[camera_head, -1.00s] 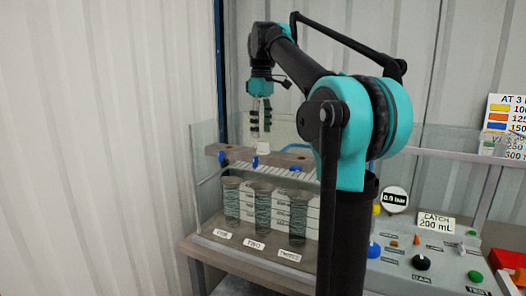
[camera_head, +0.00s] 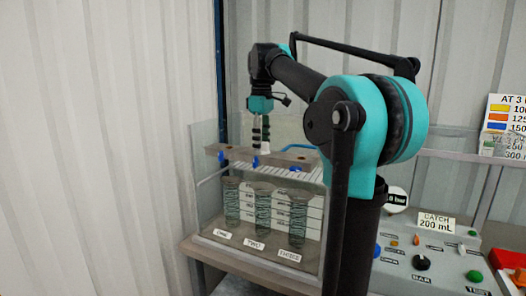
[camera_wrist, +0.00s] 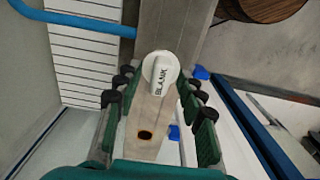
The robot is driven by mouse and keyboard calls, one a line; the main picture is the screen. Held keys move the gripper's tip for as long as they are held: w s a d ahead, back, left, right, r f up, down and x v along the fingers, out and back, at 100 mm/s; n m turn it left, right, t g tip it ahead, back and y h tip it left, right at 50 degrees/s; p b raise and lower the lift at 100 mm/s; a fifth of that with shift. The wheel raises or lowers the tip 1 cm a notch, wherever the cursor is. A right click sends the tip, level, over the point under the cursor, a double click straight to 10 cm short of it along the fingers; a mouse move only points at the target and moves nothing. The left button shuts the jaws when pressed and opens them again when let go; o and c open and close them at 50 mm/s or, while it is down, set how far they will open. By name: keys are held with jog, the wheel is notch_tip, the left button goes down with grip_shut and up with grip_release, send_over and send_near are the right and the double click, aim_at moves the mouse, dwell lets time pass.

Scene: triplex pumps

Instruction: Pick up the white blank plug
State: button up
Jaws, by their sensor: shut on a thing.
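The white blank plug (camera_wrist: 160,72), with BLANK printed on its handle, sits at the wooden bar (camera_wrist: 146,112) between my fingertips in the wrist view. In the head view the white plug (camera_head: 264,149) shows low between the fingers, at the top of the bar (camera_head: 285,157). My gripper (camera_wrist: 158,78) points down and is shut on the plug, with one dark ribbed finger on each side. Its fingers also show in the head view (camera_head: 261,141). The plug's lower part is hidden, so I cannot tell how deep it sits.
Blue taps (camera_head: 256,162) line the bar's front. Below stand several dark ribbed cylinders (camera_head: 264,207) in a clear-walled tank. A dark empty hole (camera_wrist: 145,134) is in the bar. A control panel (camera_head: 440,255) with knobs stands at the right.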

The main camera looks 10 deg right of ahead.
jog(key=c, duration=0.3)
notch_tip(320, 180, up, 20)
jog(key=shift+f, duration=0.1)
dwell(0.6)
